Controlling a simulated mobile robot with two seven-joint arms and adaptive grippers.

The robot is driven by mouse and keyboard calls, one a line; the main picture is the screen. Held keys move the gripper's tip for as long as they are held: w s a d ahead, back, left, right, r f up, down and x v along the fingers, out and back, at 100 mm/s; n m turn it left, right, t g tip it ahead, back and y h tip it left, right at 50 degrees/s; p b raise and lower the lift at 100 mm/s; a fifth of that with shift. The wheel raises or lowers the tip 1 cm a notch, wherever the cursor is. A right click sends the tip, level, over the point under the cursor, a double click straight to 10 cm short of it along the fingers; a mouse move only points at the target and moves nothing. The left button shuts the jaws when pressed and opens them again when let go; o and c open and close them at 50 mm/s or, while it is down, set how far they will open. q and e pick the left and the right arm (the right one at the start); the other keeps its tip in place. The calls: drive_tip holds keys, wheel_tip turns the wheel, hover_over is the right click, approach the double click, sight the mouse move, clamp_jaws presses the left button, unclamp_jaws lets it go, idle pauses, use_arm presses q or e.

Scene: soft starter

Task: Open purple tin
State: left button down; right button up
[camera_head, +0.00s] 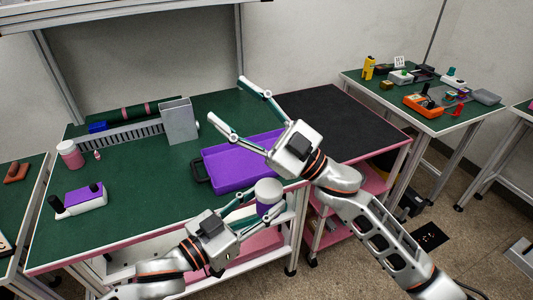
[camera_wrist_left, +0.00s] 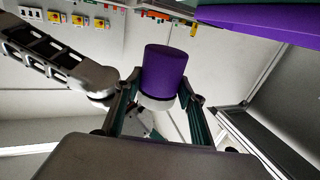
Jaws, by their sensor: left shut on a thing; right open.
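The purple tin (camera_head: 268,209) has a pale grey-white top and is held upright beyond the front edge of the green table. My left gripper (camera_head: 258,208) is shut on it, one finger on each side. The left wrist view shows the tin's purple body (camera_wrist_left: 165,72) and its whitish end (camera_wrist_left: 156,103) between the two fingers. The whitish top is on the tin. My right gripper (camera_head: 228,100) is open and empty, its fingers spread wide above the table behind the tin, apart from it.
A purple tray (camera_head: 235,177) with a dark handle lies on the green table (camera_head: 130,205) behind the tin. The black mat (camera_head: 345,120) at right looks clear.

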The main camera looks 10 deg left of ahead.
drive_tip(key=s+a+r+n+g+h, duration=0.1)
drive_tip(key=s+a+n+g+h, duration=0.2)
drive_tip(key=s+a+n+g, duration=0.35)
drive_tip(key=s+a+n+g+h, duration=0.4)
drive_tip(key=s+g, duration=0.4)
drive_tip(key=s, duration=0.1)
drive_tip(key=m+t+h, duration=0.7)
drive_tip(key=t+h, duration=0.2)
drive_tip(key=h, duration=0.8)
hover_over(266, 187)
drive_tip(key=shift+g, duration=0.25)
wheel_tip(266, 187, down, 9)
drive_tip(key=shift+f, duration=0.2)
drive_tip(key=shift+d+f+m, duration=0.1)
drive_tip(key=shift+f+m, duration=0.05)
drive_tip(key=shift+m, duration=0.1)
drive_tip(key=shift+f, duration=3.75)
